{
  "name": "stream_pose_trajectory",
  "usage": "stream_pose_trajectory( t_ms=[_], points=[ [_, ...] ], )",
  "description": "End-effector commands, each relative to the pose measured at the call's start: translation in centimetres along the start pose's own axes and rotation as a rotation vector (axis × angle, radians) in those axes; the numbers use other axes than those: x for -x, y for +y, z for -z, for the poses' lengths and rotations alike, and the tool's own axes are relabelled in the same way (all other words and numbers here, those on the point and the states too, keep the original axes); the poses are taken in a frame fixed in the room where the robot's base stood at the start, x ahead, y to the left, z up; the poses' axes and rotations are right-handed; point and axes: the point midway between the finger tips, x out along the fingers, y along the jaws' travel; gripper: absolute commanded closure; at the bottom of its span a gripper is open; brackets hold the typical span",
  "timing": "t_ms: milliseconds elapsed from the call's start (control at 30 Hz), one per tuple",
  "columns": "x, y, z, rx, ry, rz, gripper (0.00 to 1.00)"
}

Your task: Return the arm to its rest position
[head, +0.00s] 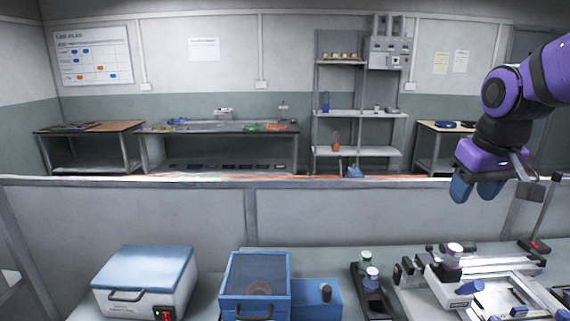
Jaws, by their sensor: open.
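My gripper (476,188) hangs at the right, at the end of my purple and black arm. Its two blue fingers point down with a small gap between them, and nothing is seen held there.
A grey partition (180,215) runs behind the bench. On the bench stand a blue-lidded box (145,270), a blue case (255,275), a black holder (372,295) with vials, and a metal rail fixture (490,275). A thin upright post (547,210) stands right of my gripper.

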Motion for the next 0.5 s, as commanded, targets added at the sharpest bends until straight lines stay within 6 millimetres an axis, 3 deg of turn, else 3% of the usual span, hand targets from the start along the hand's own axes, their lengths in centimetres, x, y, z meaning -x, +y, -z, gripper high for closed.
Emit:
stream_pose_trajectory(
  t_ms=[200, 500],
  points=[
    [3.6, -1.4, -5.4, -0.03, 0.081, 0.021, 0.52],
    [5.9, -3.1, -12.0, -0.063, 0.17, 0.036, 0.52]
  ],
)
